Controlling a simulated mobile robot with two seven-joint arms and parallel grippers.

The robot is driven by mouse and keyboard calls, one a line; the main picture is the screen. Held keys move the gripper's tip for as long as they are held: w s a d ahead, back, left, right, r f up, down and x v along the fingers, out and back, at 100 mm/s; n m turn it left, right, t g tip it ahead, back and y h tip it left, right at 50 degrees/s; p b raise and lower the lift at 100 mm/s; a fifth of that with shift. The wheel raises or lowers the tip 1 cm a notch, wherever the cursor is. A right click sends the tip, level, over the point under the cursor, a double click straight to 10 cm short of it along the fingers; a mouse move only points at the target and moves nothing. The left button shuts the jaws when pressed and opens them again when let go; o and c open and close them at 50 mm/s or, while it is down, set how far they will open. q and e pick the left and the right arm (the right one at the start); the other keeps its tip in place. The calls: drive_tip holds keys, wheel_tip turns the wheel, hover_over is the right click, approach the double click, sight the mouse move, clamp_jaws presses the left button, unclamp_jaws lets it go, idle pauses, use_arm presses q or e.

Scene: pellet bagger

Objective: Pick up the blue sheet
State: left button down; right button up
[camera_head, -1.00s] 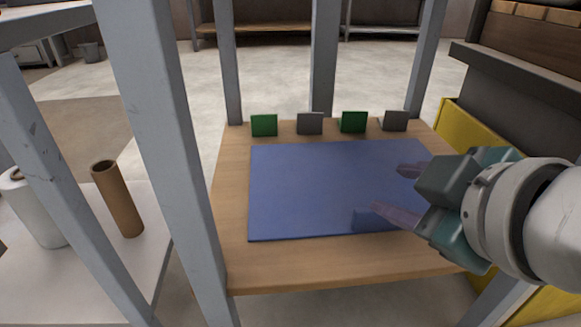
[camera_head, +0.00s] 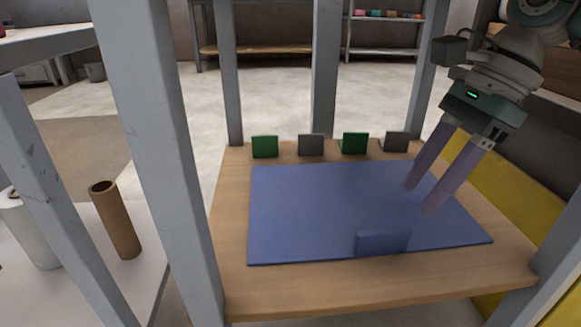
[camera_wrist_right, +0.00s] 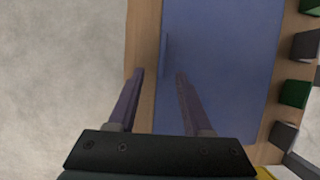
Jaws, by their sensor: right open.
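The blue sheet (camera_head: 310,205) lies flat on a wooden board (camera_head: 300,288) inside a grey metal frame. A small raised blue tab (camera_head: 382,242) stands at its front edge, right of the middle. My right gripper (camera_head: 419,200) is open and empty, with purple fingers pointing down over the right part of the sheet. In the right wrist view the blue sheet (camera_wrist_right: 215,60) lies below, and the tab (camera_wrist_right: 166,55) shows ahead between the open fingers. I cannot tell whether the fingertips touch the sheet. My left gripper is not in view.
Green and grey blocks (camera_head: 312,145) stand in a row along the board's back edge. Grey posts (camera_head: 160,130) rise around the board. A brown tube (camera_head: 116,220) and a white roll (camera_head: 35,230) stand on a white surface at left. A yellow panel (camera_head: 490,185) is at right.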

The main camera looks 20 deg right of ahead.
sight(386, 231)
drive_tip(key=b+x, duration=0.3)
drive_tip(key=x, duration=0.1)
drive_tip(key=shift+w+a+f, duration=0.1)
drive_tip(key=shift+a+f, duration=0.2)
drive_tip(key=shift+f, duration=0.05)
drive_tip(key=b+x, duration=0.4)
drive_tip(key=shift+w+f, duration=0.15)
drive_tip(key=shift+a+f+b, duration=0.15)
drive_tip(key=shift+f+b, duration=0.1)
drive_tip(key=shift+b, duration=0.05)
drive_tip(key=shift+r, duration=0.1)
drive_tip(key=shift+c, duration=0.2)
clamp_jaws()
